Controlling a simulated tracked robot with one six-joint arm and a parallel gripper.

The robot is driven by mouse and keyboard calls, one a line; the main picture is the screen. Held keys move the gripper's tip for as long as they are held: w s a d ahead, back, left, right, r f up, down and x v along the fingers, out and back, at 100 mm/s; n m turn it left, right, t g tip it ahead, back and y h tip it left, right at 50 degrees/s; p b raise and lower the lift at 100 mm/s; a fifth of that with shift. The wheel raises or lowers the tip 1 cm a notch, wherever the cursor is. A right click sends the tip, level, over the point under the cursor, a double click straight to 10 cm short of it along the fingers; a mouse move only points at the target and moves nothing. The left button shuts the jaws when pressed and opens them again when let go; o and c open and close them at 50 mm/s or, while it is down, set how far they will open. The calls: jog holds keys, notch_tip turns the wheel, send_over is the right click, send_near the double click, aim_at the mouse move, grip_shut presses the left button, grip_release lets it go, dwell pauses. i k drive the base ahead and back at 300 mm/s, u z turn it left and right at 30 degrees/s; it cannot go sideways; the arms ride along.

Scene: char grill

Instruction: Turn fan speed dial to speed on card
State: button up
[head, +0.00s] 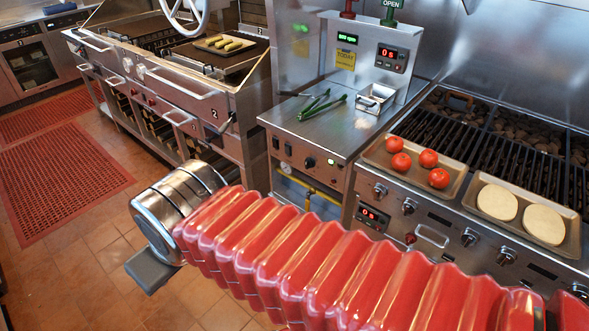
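A small black dial (310,162) is on the front panel of the steel counter unit in the middle of the head view. I cannot read its marks or setting, and no label shows that it is the fan speed dial. A yellow card (346,60) is on the upright steel panel above that counter. Its top line seems to read "TODAY", but the smaller print is too small to read. My red-sleeved arm crosses the foreground to a silver joint, below and left of the dial.
Green tongs (322,106) and a small steel pan (375,97) lie on the counter. At right, a tray with tomatoes (428,158) and a tray with pale round patties (497,202) sit on the grill. Red mats (65,178) cover floor at left.

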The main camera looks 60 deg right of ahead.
aim_at(309, 163)
jog(key=u, duration=0.05)
jog(key=i, duration=1)
jog(key=z, duration=0.05)
